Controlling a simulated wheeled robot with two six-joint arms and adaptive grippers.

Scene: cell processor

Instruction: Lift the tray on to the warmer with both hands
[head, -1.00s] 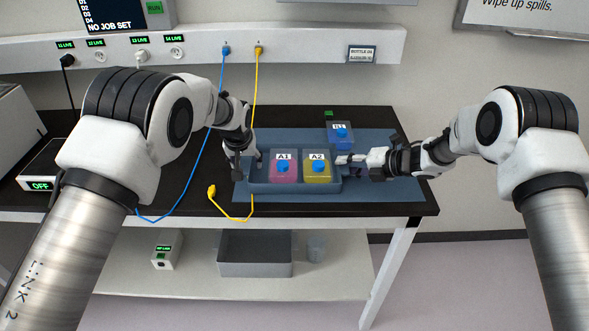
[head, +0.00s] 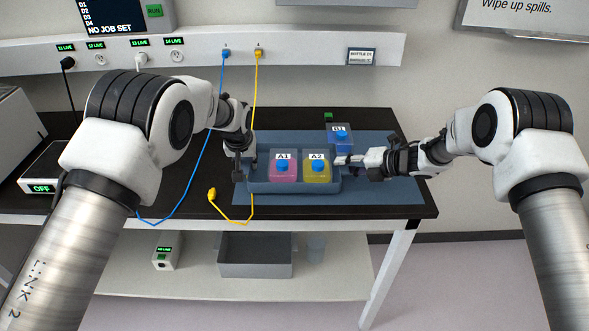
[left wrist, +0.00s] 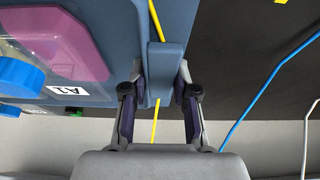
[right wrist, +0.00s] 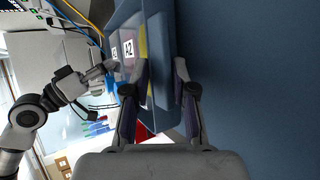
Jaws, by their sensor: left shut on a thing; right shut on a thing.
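The blue-grey tray (head: 295,186) lies level at the mat on the dark bench and holds a pink bottle A1 (head: 283,170) and a yellow bottle A2 (head: 317,171). My left gripper (head: 245,168) is shut on the tray's left end; the handle (left wrist: 165,70) shows between its fingers in the left wrist view. My right gripper (head: 350,162) is shut on the right end; that handle (right wrist: 160,60) shows in the right wrist view. I cannot tell whether the tray is clear of the mat. A low box showing OFF (head: 40,187), possibly the warmer, stands at the bench's left.
A blue bottle (head: 340,137) stands behind the tray's right end. A yellow cable (head: 240,218) and a blue cable (head: 187,190) hang down between the tray and the low box. The mat (head: 400,190) is bare at right.

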